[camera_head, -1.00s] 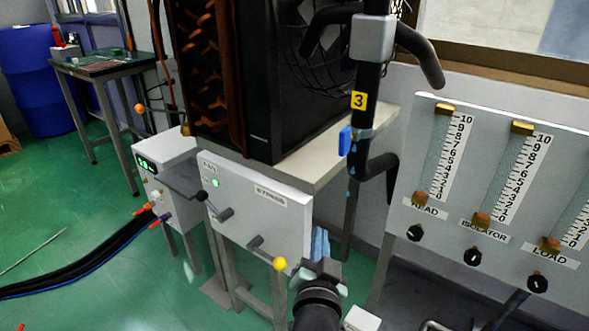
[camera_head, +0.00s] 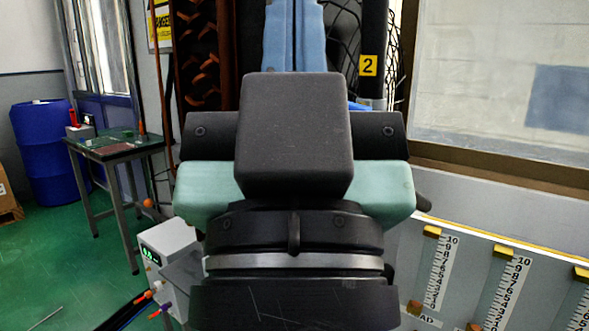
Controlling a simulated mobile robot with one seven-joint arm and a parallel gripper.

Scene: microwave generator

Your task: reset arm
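My gripper (camera_head: 294,30) is raised in the middle of the view, close to the camera. Its blue fingers point up and are side by side at the centre of the wide hand, so it looks shut. I see nothing between the fingers. The black block, teal side parts and dark wrist below them are mine too. The gripper covers much of the dark machine with orange-brown coils (camera_head: 200,60) and the wire fan guard (camera_head: 345,40). The lever panel under that machine is hidden behind my arm.
A gauge panel (camera_head: 470,255) with yellow-topped scales stands at the lower right, below a window ledge (camera_head: 500,170). A black pipe with a yellow "2" label (camera_head: 368,65) is right of my fingers. A white box (camera_head: 165,250), small table (camera_head: 115,148) and blue barrel (camera_head: 47,150) are left. Green floor there is open.

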